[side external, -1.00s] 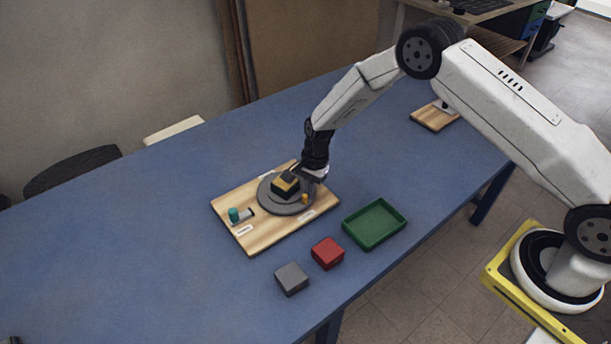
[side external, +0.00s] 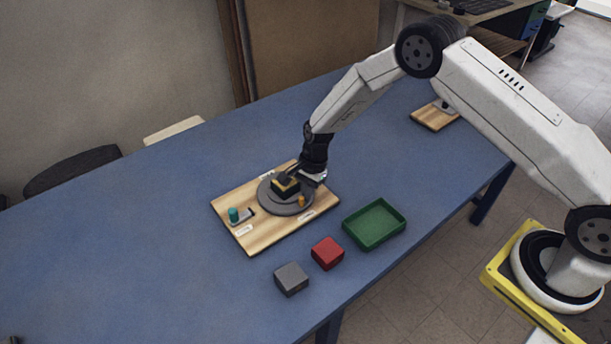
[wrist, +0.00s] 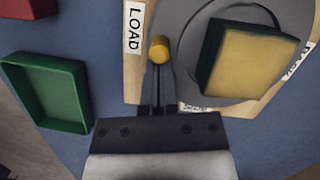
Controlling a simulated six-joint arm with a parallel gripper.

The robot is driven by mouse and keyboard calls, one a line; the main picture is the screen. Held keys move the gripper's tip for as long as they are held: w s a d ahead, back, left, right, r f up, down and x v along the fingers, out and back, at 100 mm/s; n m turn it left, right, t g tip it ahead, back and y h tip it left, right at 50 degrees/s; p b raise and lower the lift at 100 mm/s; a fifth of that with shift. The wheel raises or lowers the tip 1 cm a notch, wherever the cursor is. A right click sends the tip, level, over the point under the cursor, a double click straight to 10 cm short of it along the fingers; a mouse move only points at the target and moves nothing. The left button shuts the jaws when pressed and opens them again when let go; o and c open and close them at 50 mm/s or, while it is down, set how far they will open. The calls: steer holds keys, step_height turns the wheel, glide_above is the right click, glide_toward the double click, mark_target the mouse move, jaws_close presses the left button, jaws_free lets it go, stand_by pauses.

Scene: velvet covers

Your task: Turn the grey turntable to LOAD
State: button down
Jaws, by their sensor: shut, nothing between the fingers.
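The grey turntable (side external: 268,197) sits on a wooden board (side external: 262,238) and also shows in the wrist view (wrist: 181,48). An orange-yellow peg (side external: 301,201) stands near its rim; in the wrist view the peg (wrist: 160,48) is beside the LOAD label (wrist: 134,28). A dark block with a yellow top (wrist: 250,66) rests on the turntable. My gripper (wrist: 159,72) is shut and empty, its fingertips right at the peg; whether they touch it I cannot tell. Part of the turntable is hidden by the block.
A teal knob (side external: 234,214) stands at the board's left. A green tray (side external: 374,224), red block (side external: 327,253) and grey block (side external: 291,278) lie in front of the board. The blue table (side external: 130,240) is clear to the left.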

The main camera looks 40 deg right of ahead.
mark_target(315, 193)
steer(key=shift+d, duration=0.15)
steer(key=shift+w+d, duration=0.15)
steer(key=shift+d, duration=0.35)
steer(key=d, duration=0.3)
steer(key=shift+w+r, duration=0.2)
steer(key=shift+w, duration=0.2)
steer(key=v, duration=0.9)
steer(key=shift+r, duration=0.3)
steer(key=shift+d, duration=0.1)
steer(key=shift+w+d+r+y, duration=0.1)
steer(key=shift+d+r+y, duration=0.05)
steer(key=shift+d+y, duration=0.25)
steer(key=shift+w+d+r+y, duration=0.1)
steer(key=shift+d+r+y, duration=0.05)
steer(key=shift+d+y, duration=0.3)
